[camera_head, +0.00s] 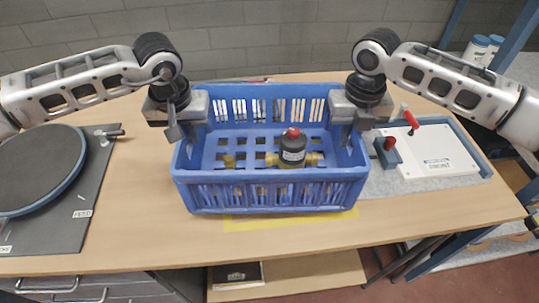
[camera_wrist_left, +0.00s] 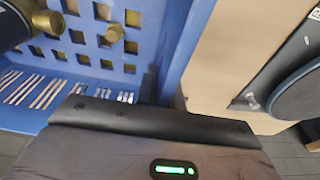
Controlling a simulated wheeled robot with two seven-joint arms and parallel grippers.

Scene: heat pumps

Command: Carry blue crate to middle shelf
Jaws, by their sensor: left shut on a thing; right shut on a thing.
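The blue crate (camera_head: 276,196) is in the middle of the head view, over the wooden table. My left gripper (camera_head: 176,125) is shut on the crate's left side wall. My right gripper (camera_head: 357,125) is shut on its right side wall. Whether the crate touches the table is hard to tell.
The wooden table (camera_head: 130,215) has a yellow marked strip (camera_head: 290,222) at the crate's front. A dark round plate (camera_head: 38,170) on a grey mat is at left. A white board with red-handled clamps (camera_head: 432,152) is at right. Blue shelf posts (camera_head: 517,30) stand at far right.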

